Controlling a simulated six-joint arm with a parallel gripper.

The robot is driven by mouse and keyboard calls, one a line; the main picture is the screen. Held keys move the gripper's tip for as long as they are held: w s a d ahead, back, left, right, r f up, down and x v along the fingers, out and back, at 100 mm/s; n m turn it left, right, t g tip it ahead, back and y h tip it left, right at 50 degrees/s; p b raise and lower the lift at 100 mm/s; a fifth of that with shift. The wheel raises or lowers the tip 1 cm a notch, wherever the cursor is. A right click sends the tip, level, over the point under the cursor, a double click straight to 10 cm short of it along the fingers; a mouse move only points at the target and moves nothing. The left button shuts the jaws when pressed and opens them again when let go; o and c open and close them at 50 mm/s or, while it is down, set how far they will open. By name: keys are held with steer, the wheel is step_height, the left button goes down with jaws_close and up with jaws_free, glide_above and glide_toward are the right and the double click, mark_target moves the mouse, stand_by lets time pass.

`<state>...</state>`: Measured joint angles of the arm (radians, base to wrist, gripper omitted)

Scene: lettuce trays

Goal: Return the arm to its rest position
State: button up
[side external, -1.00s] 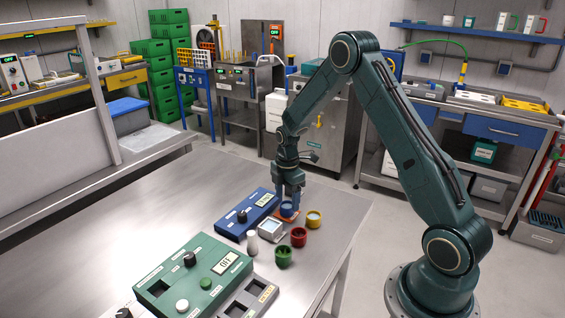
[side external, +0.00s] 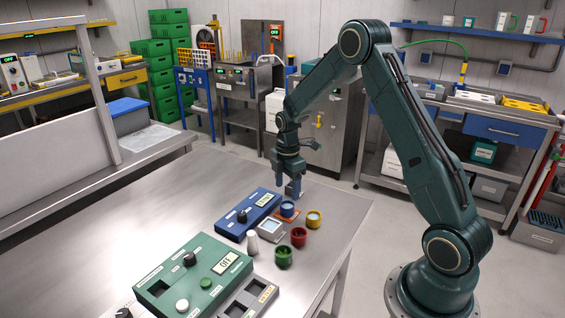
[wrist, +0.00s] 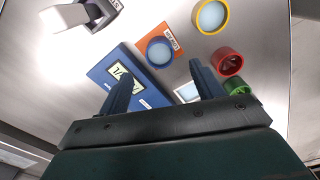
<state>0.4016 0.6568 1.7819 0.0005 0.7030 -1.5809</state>
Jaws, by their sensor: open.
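My gripper (side external: 288,190) is open and empty, pointing down above the steel table. It is a little above and behind the blue cup (side external: 288,208), apart from it. In the wrist view its two dark blue fingers (wrist: 160,74) stand apart with nothing between them. The blue cup (wrist: 160,52) stands upright on a small orange labelled pad (wrist: 181,38) and holds something pale.
A yellow cup (side external: 313,219), red cup (side external: 298,236) and green cup (side external: 283,257) stand nearby. A blue device (side external: 238,223), a silver square dish (side external: 270,229), a white cylinder (side external: 252,243) and a green device (side external: 205,250) are left. The steel table (side external: 165,205) is clear farther left.

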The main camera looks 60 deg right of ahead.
step_height(320, 180, up, 13)
stand_by(1.5)
